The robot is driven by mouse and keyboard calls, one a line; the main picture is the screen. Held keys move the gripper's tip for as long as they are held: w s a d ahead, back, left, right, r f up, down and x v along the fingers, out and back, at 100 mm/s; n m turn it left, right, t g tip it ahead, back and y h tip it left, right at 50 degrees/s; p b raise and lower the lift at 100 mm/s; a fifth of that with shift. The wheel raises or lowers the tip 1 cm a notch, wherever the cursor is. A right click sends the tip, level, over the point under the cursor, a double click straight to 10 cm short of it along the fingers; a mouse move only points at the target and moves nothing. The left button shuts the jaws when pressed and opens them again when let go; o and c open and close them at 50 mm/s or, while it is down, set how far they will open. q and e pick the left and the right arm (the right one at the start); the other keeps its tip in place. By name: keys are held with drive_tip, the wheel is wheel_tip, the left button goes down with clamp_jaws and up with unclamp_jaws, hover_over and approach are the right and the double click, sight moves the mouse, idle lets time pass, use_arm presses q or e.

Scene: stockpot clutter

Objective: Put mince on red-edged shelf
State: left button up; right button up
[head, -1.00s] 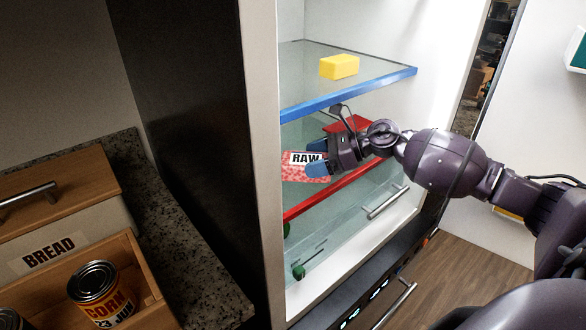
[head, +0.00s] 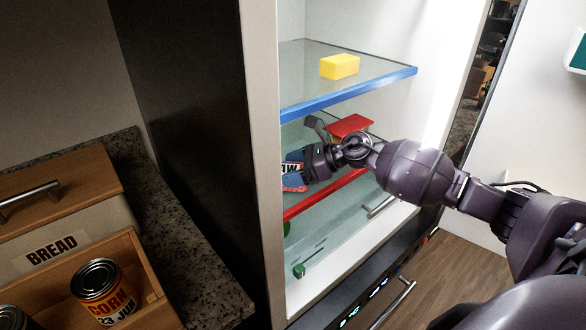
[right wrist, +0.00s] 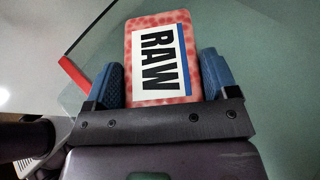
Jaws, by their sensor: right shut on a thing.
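The mince is a pinkish-red pack with a white label reading RAW (right wrist: 160,58). In the head view its label (head: 291,168) shows partly at the fridge's left side. My right gripper (head: 295,180) is shut on the pack, with a blue finger on each side of it in the right wrist view (right wrist: 161,82). The red-edged glass shelf (head: 325,194) is the lower shelf, and the gripper is inside the fridge above it. I cannot tell whether the pack touches the glass. My left gripper is not in view.
A blue-edged shelf (head: 350,92) with a yellow block (head: 339,67) is above my right gripper. A red item (head: 350,126) is behind the gripper. A clear drawer with a handle (head: 381,206) is below. A corn can (head: 97,281) and bread box (head: 60,240) are at left.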

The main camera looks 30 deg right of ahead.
drive_tip(key=shift+f, duration=0.2)
drive_tip(key=o, duration=1)
drive_tip(key=shift+o, duration=0.2)
drive_tip(key=shift+r, duration=0.15)
